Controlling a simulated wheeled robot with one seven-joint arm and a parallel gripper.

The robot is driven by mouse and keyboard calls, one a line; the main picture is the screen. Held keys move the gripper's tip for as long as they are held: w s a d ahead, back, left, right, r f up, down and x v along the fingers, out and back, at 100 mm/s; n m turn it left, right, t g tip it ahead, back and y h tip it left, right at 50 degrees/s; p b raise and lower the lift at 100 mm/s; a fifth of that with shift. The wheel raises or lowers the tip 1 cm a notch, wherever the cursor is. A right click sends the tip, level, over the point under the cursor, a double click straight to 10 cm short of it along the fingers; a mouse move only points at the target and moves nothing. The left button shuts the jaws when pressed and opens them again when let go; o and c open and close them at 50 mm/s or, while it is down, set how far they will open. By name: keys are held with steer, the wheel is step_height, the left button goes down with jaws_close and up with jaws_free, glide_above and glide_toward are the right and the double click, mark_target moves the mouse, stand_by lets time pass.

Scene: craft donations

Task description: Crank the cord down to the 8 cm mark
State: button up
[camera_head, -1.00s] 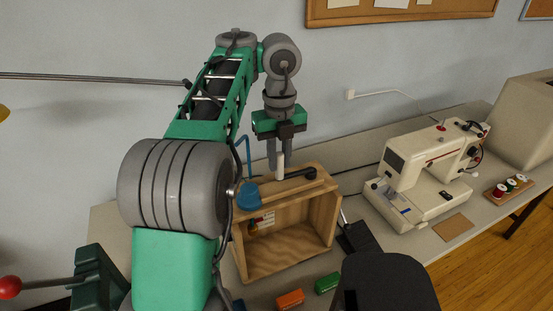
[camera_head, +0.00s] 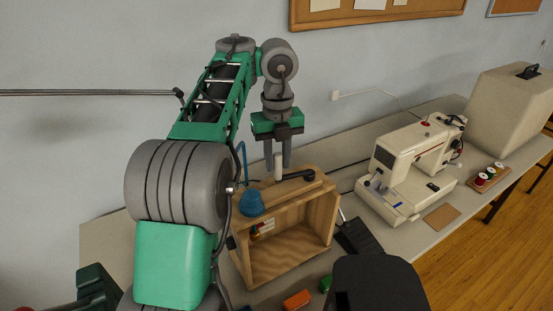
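A wooden box (camera_head: 283,270) with an open front stands on the table, with a crank on its top. The crank has a dark arm (camera_head: 299,175) and an upright pale handle (camera_head: 278,168). My gripper (camera_head: 278,164) points down over the box, one finger on each side of the handle; the fingers look slightly apart from it. A blue rounded part (camera_head: 251,203) sits at the box's top left. A blue tube or cord (camera_head: 243,153) rises behind it. Inside, a small coloured piece (camera_head: 254,233) hangs beside a white card (camera_head: 266,225). Its marks are too small to read.
A sewing machine (camera_head: 411,160) and a thread rack (camera_head: 489,177) stand on the table (camera_head: 342,156) to the right. An orange block (camera_head: 297,299) and a green block (camera_head: 326,284) lie in front of the box. A dark chair back (camera_head: 380,284) stands at the front.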

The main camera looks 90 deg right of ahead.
steer(key=shift+o, duration=1.3)
step_height(320, 180, up, 8)
steer(key=p, duration=0.7)
steer(key=shift+f, duration=0.1)
